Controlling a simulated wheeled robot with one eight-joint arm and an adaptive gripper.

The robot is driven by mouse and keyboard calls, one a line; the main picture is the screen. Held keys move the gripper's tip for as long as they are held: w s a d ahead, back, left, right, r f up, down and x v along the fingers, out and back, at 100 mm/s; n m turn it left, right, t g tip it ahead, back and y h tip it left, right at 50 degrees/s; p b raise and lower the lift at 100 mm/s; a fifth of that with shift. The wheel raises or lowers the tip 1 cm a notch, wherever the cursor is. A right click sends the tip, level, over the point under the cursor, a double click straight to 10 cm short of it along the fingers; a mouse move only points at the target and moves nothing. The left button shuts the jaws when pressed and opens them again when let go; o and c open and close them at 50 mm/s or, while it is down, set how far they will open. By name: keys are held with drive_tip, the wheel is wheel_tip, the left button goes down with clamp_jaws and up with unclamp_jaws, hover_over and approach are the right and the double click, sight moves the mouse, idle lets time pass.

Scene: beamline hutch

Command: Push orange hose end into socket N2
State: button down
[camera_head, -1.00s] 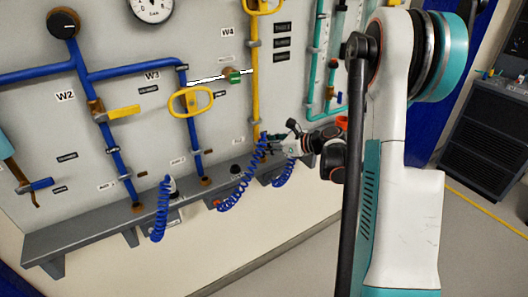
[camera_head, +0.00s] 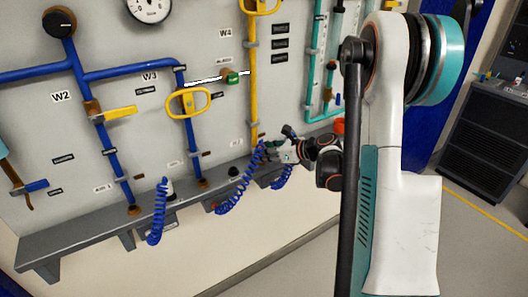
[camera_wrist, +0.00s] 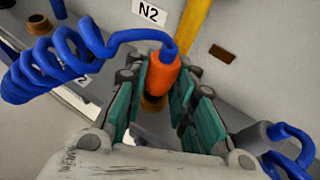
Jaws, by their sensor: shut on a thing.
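The orange hose end (camera_wrist: 163,76) is held between the teal fingers of my gripper (camera_wrist: 166,95) in the wrist view. A blue coiled hose (camera_wrist: 60,62) runs from its top to the left. A brass fitting (camera_wrist: 153,103) shows just below the orange end, between the fingers, near the N2 label (camera_wrist: 149,12). It looks like socket N2, but the fingers partly hide it, and I cannot tell whether the end is seated in it. In the head view my gripper (camera_head: 282,150) is by the wall shelf; the orange end is not clear there.
A grey shelf (camera_head: 70,232) runs along the wall panel. Other blue coiled hoses hang nearby, one on the left (camera_head: 158,215). A yellow pipe (camera_head: 253,90) rises close behind my gripper. Another brass fitting (camera_wrist: 38,23) and a dark-ended hose (camera_wrist: 250,137) flank the hand.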

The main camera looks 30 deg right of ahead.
drive_tip(key=shift+f, duration=0.35)
idle(0.4)
drive_tip(key=shift+r, duration=0.15)
drive_tip(key=shift+r+p, duration=0.6)
drive_tip(key=shift+r, duration=0.8)
drive_tip(key=shift+f, duration=0.15)
drive_tip(key=shift+f+b, duration=1)
drive_tip(key=shift+f, duration=0.05)
drive_tip(key=shift+f+b, duration=0.3)
drive_tip(key=shift+f, duration=0.05)
idle(0.3)
drive_tip(key=shift+r, duration=0.15)
drive_tip(key=shift+r+p, duration=0.85)
drive_tip(key=shift+r, duration=0.55)
drive_tip(key=shift+f, duration=0.15)
